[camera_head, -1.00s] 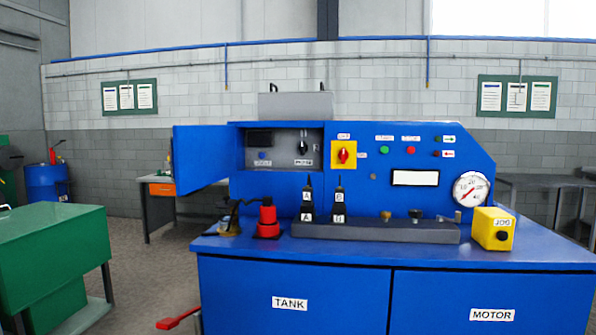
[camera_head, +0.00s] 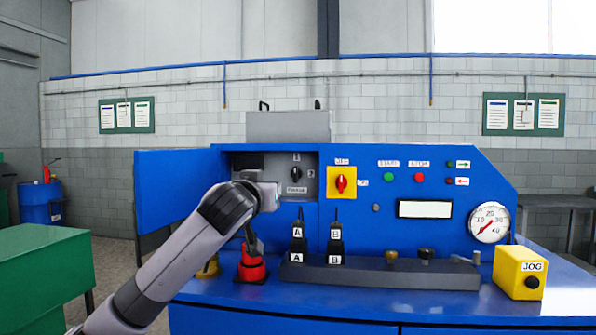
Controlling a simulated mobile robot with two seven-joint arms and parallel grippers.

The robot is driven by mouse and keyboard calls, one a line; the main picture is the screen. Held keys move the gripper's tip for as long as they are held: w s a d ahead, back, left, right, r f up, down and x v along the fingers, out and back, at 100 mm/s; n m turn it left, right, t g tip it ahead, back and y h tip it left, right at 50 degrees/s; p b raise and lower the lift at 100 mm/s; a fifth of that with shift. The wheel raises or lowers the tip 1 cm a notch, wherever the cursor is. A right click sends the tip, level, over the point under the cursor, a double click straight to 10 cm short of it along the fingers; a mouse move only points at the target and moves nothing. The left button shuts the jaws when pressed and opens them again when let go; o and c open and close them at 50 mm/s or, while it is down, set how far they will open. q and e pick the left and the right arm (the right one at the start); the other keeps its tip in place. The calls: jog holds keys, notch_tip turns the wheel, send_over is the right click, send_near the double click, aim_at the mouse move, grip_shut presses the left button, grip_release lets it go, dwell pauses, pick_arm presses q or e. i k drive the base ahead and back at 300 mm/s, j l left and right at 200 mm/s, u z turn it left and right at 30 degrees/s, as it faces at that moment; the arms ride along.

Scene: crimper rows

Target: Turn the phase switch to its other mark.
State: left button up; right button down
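The phase switch (camera_head: 295,173) is a small black rotary knob in the grey recess (camera_head: 308,184) behind the open blue door (camera_head: 172,180). A white label sits below the knob, with small white marks above it and to its right. I cannot read exactly which mark the knob points at. My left gripper (camera_head: 269,195) is in front of the recess, just below and left of the knob, and looks apart from it. Its fingers are hidden or too small to tell open from shut. It covers the recess's lower left part. My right gripper is not in view.
A yellow main switch with a red knob (camera_head: 341,183) is right of the recess. Below stand levers A (camera_head: 298,240) and B (camera_head: 336,240), and a red-based lever (camera_head: 251,268) under my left arm. A yellow JOG box (camera_head: 520,272) and a gauge (camera_head: 489,222) are at right.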

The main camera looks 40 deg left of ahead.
aim_at(296, 174)
jog(key=i+j, duration=0.75)
jog(key=i, duration=0.15)
